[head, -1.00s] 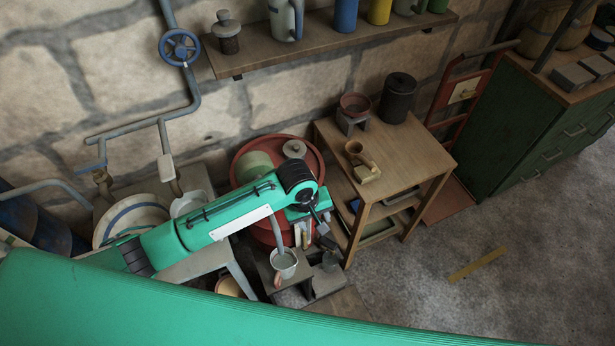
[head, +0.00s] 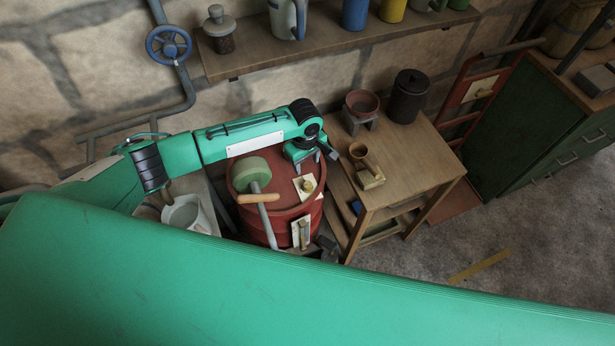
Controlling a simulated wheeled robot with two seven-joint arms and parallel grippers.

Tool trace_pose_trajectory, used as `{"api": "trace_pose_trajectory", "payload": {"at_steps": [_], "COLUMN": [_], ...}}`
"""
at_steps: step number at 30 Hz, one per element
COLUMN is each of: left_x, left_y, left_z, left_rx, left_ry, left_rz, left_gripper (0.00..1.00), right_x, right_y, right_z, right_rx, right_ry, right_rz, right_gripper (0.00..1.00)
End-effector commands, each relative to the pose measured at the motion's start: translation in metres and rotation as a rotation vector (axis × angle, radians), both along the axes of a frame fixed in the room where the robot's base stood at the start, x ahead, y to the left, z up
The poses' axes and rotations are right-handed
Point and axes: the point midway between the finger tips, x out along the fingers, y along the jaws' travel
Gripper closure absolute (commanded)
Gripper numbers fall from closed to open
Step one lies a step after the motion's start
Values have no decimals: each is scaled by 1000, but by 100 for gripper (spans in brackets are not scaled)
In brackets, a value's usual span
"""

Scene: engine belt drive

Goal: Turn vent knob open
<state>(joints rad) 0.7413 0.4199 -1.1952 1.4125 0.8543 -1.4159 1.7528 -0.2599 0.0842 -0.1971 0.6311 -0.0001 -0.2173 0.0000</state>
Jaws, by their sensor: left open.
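A red drum (head: 284,222) stands at the centre. A small brass-coloured knob on a pale plate (head: 306,186) is on its top. A second pale plate with an upright tan handle (head: 302,233) is on its front side. I cannot tell which of the two is the vent knob. My left gripper (head: 326,152) is open above the back right of the drum top, apart from both plates. Its fingers are small and partly hidden by my wrist. My right gripper is not in view.
A green round piece with a grey rod and wooden crossbar (head: 258,198) stands at the drum's left. A wooden table (head: 420,160) with a cup, pot and dark canister is close on the right. A shelf (head: 260,55) and blue valve wheel (head: 168,46) are behind.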

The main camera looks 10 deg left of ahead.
Motion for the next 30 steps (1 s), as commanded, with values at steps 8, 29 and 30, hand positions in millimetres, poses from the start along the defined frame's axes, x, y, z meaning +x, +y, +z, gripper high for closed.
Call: {"api": "trace_pose_trajectory", "payload": {"at_steps": [8,29,30], "left_x": [1,2,2], "left_y": [-1,-2,-2], "left_z": [-51,-117,-117], "left_rx": [1,-1,-1], "left_ry": [2,1,1], "left_rz": [1,0,0], "left_gripper": [50,50,50], "right_x": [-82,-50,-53], "right_y": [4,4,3], "right_z": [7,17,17], "right_rx": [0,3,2], "right_ry": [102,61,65], "right_rz": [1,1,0], "right_gripper": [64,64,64]}}
